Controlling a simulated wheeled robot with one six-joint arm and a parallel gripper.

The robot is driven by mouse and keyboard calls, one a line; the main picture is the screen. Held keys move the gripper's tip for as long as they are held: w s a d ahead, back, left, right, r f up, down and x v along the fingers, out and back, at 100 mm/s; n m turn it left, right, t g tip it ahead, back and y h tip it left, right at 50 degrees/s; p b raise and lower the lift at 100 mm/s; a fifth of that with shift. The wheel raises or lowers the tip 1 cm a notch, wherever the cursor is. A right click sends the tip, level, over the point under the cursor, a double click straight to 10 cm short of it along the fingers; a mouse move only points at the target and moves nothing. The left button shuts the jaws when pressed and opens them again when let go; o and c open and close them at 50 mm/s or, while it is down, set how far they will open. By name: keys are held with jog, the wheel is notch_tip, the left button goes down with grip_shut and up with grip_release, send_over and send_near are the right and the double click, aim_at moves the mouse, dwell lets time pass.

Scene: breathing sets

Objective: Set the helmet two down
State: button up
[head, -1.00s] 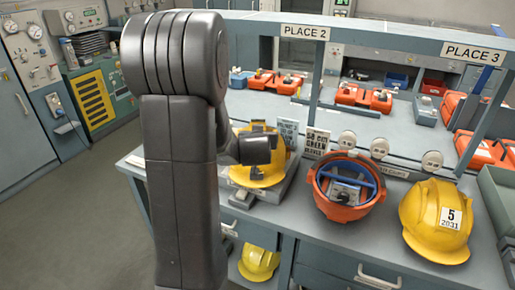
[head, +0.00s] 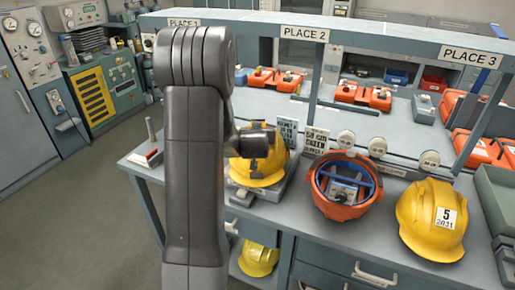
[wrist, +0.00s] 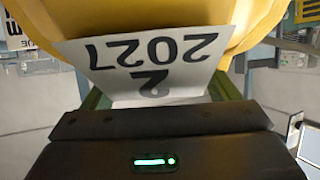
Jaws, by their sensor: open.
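The yellow helmet two (head: 262,172) is at the left part of the bench, partly hidden behind my arm. It appears to rest on a low grey stand (head: 240,199). In the wrist view the helmet's yellow shell (wrist: 130,18) fills the top, and its white label (wrist: 155,65) reads 2 and 2027, upside down. My gripper (head: 257,148) is at the helmet's upper front, very close to it. It also shows in the wrist view (wrist: 160,98), open, with the label between its fingers. Whether the fingers touch the shell cannot be told.
An upturned orange helmet (head: 342,190) and yellow helmet 5 (head: 432,220) stand to the right on the bench (head: 302,215). Another yellow helmet (head: 258,260) is on a shelf below. Upright cards (head: 317,141) stand behind. The bench's left end has a small red item (head: 148,157).

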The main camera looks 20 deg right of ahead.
jog(key=c, duration=1.7)
grip_shut()
jog(key=shift+r, duration=0.1)
